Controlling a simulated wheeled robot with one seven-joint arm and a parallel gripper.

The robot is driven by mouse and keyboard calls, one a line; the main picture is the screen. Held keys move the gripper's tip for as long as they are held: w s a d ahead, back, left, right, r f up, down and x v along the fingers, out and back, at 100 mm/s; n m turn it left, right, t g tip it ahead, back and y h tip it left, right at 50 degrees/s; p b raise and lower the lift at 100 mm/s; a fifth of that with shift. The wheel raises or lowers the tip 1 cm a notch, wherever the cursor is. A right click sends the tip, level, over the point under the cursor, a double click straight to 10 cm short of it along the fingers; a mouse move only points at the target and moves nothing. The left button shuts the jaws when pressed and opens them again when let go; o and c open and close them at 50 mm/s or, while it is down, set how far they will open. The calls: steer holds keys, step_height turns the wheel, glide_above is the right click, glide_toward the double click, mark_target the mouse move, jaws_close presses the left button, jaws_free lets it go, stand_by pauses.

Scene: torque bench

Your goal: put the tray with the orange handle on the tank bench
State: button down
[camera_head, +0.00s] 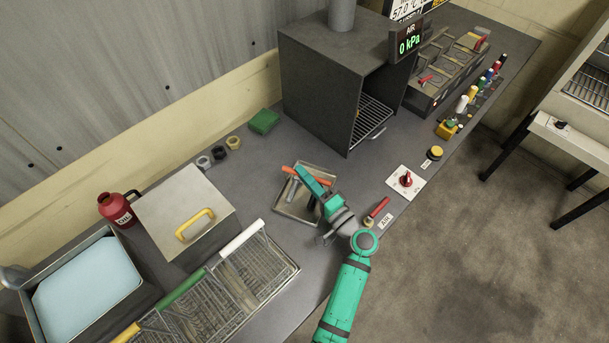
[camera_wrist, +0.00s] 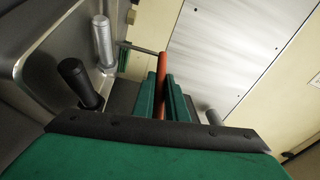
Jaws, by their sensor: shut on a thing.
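The metal tray (camera_head: 294,209) is at the middle of the dark bench, below the box furnace. Its orange handle (camera_head: 288,170) runs along its far side. My gripper (camera_head: 311,181) reaches over the tray and is shut on the handle. In the wrist view the orange handle (camera_wrist: 165,70) is between the green fingers of my gripper (camera_wrist: 162,98). A black peg (camera_wrist: 78,82) and a silver peg (camera_wrist: 103,42) stand in the tray. I cannot tell whether the tray touches the bench.
An open tank (camera_head: 88,285) with pale blue liquid stands at lower left. Wire baskets (camera_head: 255,268), a lidded box (camera_head: 180,205) and a red can (camera_head: 117,208) are nearby. The box furnace (camera_head: 315,95) is behind. A red switch (camera_head: 406,179) is at right.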

steer(key=c, duration=1.8)
jaws_free()
steer(key=shift+o, duration=0.2)
steer(key=v, duration=1.2)
steer(key=shift+r, duration=0.1)
